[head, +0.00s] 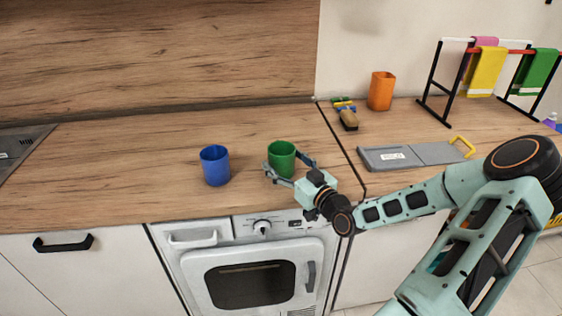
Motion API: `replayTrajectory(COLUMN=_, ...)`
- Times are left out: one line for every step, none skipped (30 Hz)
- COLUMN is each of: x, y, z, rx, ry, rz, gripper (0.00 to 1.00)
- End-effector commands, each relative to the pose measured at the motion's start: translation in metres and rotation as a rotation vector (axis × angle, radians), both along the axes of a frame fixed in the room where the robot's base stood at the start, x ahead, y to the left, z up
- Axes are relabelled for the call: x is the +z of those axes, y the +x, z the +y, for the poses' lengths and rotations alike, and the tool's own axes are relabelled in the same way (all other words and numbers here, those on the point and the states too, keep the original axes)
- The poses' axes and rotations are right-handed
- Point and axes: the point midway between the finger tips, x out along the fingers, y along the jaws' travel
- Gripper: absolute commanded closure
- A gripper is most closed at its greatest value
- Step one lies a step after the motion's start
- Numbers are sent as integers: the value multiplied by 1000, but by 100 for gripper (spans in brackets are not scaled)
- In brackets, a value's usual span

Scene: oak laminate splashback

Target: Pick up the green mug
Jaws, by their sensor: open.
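The green mug (281,158) stands upright on the wooden counter. My gripper (289,164) is open at the mug, with one finger on its left side and the other on its right. The mug sits between the two fingers; whether either finger touches it cannot be told from this view. The lower part of the mug is partly hidden by the gripper. No handle shows on the mug.
A blue mug (215,165) stands left of the green one. A grey board (432,153), an orange container (381,91), a brush (347,116) and a towel rack (436,82) are to the right. The counter (110,170) left of the blue mug is clear.

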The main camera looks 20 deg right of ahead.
Motion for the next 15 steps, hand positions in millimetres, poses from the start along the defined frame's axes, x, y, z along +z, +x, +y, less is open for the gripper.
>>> replayTrajectory(x=1, y=8, z=3, rx=3, ry=1, rz=-2, gripper=26)
replayTrajectory(x=1, y=11, z=4, rx=3, ry=0, rz=-2, gripper=26)
replayTrajectory(x=1, y=15, z=4, rx=2, ry=0, rz=-1, gripper=26)
replayTrajectory(x=0, y=16, z=4, rx=2, ry=0, rz=-1, gripper=26)
replayTrajectory(x=0, y=18, z=4, rx=2, ry=-1, rz=0, gripper=26)
replayTrajectory(x=0, y=19, z=4, rx=2, ry=-1, rz=0, gripper=26)
replayTrajectory(x=0, y=19, z=4, rx=2, ry=-1, rz=0, gripper=26)
replayTrajectory(x=0, y=19, z=4, rx=2, ry=-1, rz=0, gripper=26)
replayTrajectory(x=0, y=19, z=4, rx=2, ry=-1, rz=0, gripper=26)
replayTrajectory(x=0, y=19, z=4, rx=2, ry=-1, rz=0, gripper=26)
replayTrajectory(x=0, y=19, z=4, rx=1, ry=-1, rz=0, gripper=26)
replayTrajectory(x=0, y=19, z=4, rx=2, ry=-1, rz=0, gripper=26)
replayTrajectory(x=0, y=19, z=4, rx=1, ry=-1, rz=0, gripper=30)
replayTrajectory(x=0, y=19, z=4, rx=1, ry=-1, rz=0, gripper=33)
replayTrajectory(x=0, y=19, z=4, rx=1, ry=-1, rz=0, gripper=37)
